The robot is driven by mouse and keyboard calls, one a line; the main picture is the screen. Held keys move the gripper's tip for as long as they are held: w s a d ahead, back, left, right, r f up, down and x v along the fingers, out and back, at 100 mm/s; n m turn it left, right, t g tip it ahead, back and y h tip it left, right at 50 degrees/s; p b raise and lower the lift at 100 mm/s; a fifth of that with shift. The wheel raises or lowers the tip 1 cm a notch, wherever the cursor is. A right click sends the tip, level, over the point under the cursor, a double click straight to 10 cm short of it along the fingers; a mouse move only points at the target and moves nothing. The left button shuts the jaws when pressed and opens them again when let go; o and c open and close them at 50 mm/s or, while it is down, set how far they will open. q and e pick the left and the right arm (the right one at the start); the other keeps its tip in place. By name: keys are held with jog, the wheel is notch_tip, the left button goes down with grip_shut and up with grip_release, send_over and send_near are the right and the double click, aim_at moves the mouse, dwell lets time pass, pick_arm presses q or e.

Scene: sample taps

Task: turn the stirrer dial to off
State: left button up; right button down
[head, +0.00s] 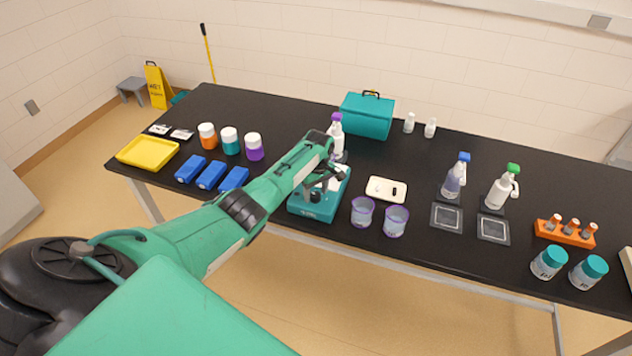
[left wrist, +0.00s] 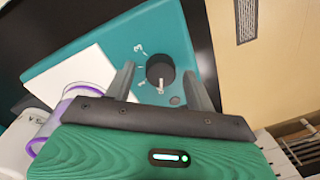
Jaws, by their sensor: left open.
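The stirrer (head: 312,208) is a teal box near the front edge of the black table, partly hidden by my left arm. Its dial (left wrist: 160,70) is a round black knob on the teal face in the left wrist view, with a small pale pointer at its lower edge and white marks to its left. My left gripper (head: 322,184) is over the stirrer. In the left wrist view its open fingers (left wrist: 158,76) stand on either side of the dial, with gaps showing. Contact cannot be told. My right gripper is not in view.
Two purple-rimmed beakers (head: 362,211) stand just right of the stirrer. A white tray (head: 386,190) lies behind them. A purple-topped bottle (head: 337,132) stands behind my gripper. Blue blocks (head: 211,175) lie to the left. A teal case (head: 367,116) is at the back.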

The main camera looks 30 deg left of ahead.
aim_at(317, 193)
pick_arm(q)
notch_tip(317, 193, up, 14)
jog(key=b, duration=0.3)
jog(key=shift+w+f, duration=0.25)
jog(key=shift+w, duration=0.1)
jog(key=shift+d, duration=0.1)
